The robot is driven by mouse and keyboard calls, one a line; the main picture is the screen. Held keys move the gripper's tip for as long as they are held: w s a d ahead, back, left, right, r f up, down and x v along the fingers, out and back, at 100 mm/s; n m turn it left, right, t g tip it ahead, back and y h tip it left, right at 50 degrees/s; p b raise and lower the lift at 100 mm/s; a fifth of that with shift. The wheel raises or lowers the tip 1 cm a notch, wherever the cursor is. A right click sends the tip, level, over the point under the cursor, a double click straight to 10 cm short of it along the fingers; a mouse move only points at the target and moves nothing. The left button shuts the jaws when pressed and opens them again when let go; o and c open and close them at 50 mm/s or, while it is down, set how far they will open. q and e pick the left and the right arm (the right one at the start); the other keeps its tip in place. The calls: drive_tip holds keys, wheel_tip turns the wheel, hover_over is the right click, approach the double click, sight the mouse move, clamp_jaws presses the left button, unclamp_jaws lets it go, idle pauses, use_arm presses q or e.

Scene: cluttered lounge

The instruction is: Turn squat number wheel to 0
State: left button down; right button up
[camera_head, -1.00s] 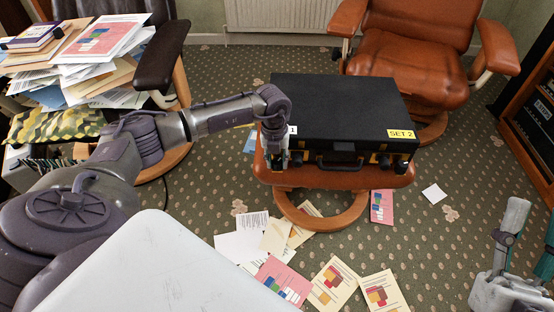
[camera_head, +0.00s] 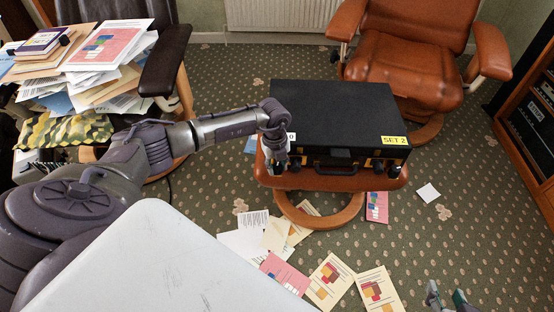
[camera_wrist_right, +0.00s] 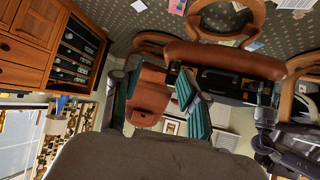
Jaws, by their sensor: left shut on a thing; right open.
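A black case (camera_head: 335,118) lies flat on a brown leather footstool (camera_head: 390,184), with a yellow "SET 2" label at its front right. My left gripper (camera_head: 275,165) points down at the case's front left corner, shut on a small part there. That part, taken as the squat number wheel, is mostly hidden by the fingers. A white tag (camera_head: 291,137) beside the gripper reads "0". My right gripper (camera_head: 446,297) is open and empty at the bottom right, well away from the case. Its spread fingers also show in the right wrist view.
Papers and cards (camera_head: 325,275) lie on the carpet before the footstool. A brown armchair (camera_head: 408,80) stands behind it. A paper-laden chair (camera_head: 165,60) is at the left, and a wooden cabinet (camera_head: 535,165) at the right. Carpet between footstool and cabinet is mostly clear.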

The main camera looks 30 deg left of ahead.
sight(275, 167)
use_arm(q)
drive_tip(key=shift+r+n+p, duration=0.1)
drive_tip(key=shift+n+p, duration=0.65)
drive_tip(key=shift+n, duration=0.05)
use_arm(e)
drive_tip(key=s+d+f+g+h, duration=0.1)
drive_tip(key=s+d+f+g, duration=0.2)
drive_tip(key=s, duration=0.6)
drive_tip(key=shift+f+g, duration=0.6)
drive_tip(key=shift+g, duration=0.7)
use_arm(q)
drive_tip(key=c, duration=1.1)
unclamp_jaws()
drive_tip(key=shift+o, duration=0.2)
wheel_tip(275, 167, up, 12)
drive_tip(key=shift+s+a, duration=0.15)
drive_tip(key=shift+s, duration=0.1)
